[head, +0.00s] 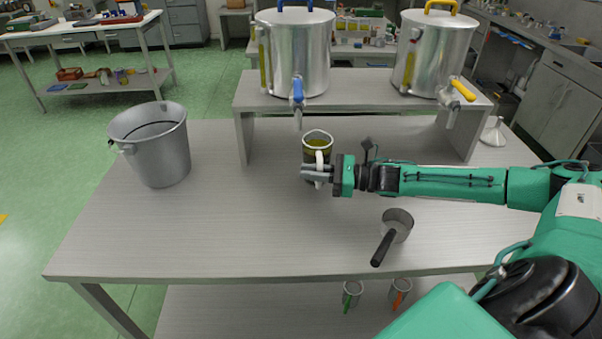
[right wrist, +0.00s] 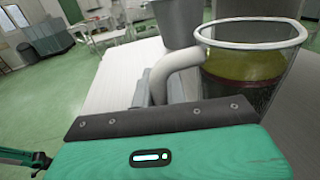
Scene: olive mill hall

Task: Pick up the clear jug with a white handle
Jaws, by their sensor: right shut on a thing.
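The clear jug (head: 317,140) with a white handle (head: 320,168) stands near the middle of the table, below and in front of the blue-tapped steel tank. It holds yellow-green liquid. My right gripper (head: 312,174) comes in from the right and is shut on the jug's white handle. In the right wrist view the white handle (right wrist: 176,68) runs down behind my gripper's edge, and the clear jug (right wrist: 255,70) shows at the right with the liquid inside. The fingertips are mostly hidden there. I cannot tell whether the jug touches the table. My left gripper is not in view.
A steel bucket (head: 160,150) stands at the table's left. A raised bench (head: 340,87) bears two steel tanks, one with a blue tap (head: 297,92), one with a yellow tap (head: 462,90). A dark-handled scoop (head: 396,226) lies in front of my right arm; a funnel (head: 492,131) is far right.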

